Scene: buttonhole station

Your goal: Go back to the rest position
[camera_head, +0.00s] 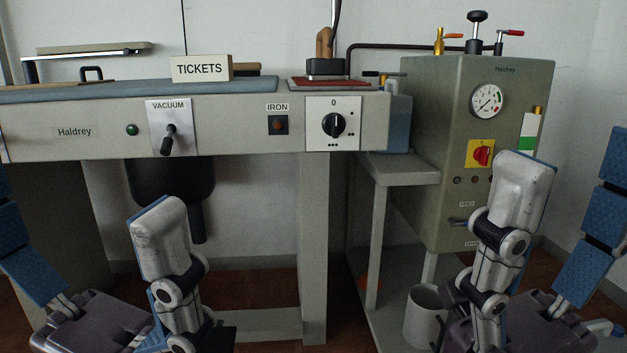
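My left gripper (82,215) is at the lower left, in front of the pressing table. Its fingers point up and stand wide apart, with nothing between them; the outer finger runs off the left edge. My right gripper (567,185) is at the lower right, in front of the boiler. Its fingers also point up, spread apart and empty. The outer finger reaches the right edge. Neither gripper appears to hold anything. The left one hides part of the space under the table; the right one hides part of the boiler's lower front.
The pressing table (228,128) carries a TICKETS box (201,69), a vacuum lever (169,139), a dial (333,124) and an iron (326,66). The boiler (425,110) has a gauge (487,101) and a red switch (482,155). A pale bucket (425,318) stands low beside my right gripper.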

